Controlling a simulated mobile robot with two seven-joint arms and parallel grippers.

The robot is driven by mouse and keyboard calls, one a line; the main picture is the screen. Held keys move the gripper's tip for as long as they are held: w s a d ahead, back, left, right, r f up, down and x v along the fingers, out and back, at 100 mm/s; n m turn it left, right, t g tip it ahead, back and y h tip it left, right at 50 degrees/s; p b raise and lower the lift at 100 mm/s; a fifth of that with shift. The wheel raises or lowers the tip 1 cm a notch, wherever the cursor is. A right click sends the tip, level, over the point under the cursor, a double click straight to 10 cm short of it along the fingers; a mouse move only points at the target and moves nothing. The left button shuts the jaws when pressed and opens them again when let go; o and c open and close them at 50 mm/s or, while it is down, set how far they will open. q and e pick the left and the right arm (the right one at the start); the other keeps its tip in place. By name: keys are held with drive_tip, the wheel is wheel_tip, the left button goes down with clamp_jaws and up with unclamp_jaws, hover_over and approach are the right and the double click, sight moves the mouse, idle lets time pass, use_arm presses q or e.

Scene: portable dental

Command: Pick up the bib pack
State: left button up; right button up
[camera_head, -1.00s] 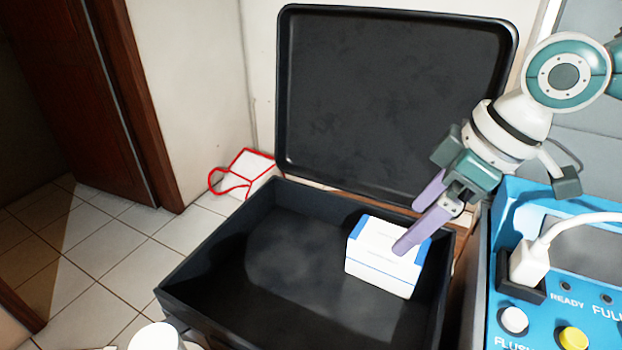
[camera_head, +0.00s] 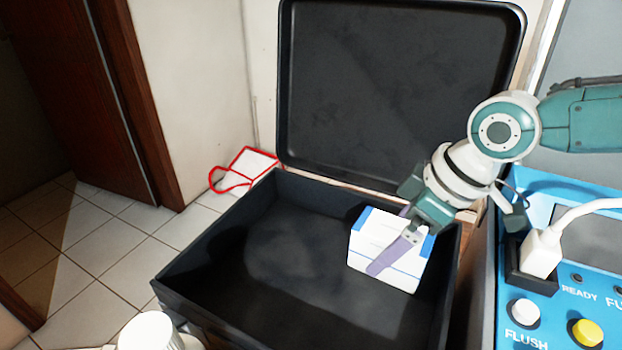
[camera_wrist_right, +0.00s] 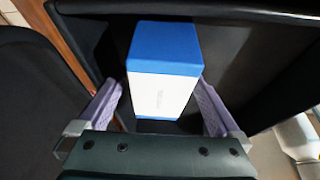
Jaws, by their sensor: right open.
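The bib pack (camera_head: 365,257), a white box with blue ends and a thin blue line, stands in the right part of the open black case (camera_head: 203,249). My right gripper (camera_head: 385,245) is at the pack, with one purple finger crossing in front of it and the other mostly hidden behind. In the right wrist view the bib pack (camera_wrist_right: 163,92) lies between the two open fingers of the right gripper (camera_wrist_right: 160,105), with small gaps seen at both sides. My left gripper is not in view.
The case lid (camera_head: 390,90) stands open at the back. A blue machine (camera_head: 560,270) with buttons and a white plug (camera_head: 541,252) is close on the right. A white cup-like thing (camera_head: 150,332) is at the bottom left. The left of the case is empty.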

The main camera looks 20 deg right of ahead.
drive_tip(key=shift+f, duration=0.25)
drive_tip(key=shift+c, duration=0.2)
drive_tip(key=c, duration=1.3)
drive_tip(key=shift+r, duration=0.1)
drive_tip(key=shift+c, duration=0.2)
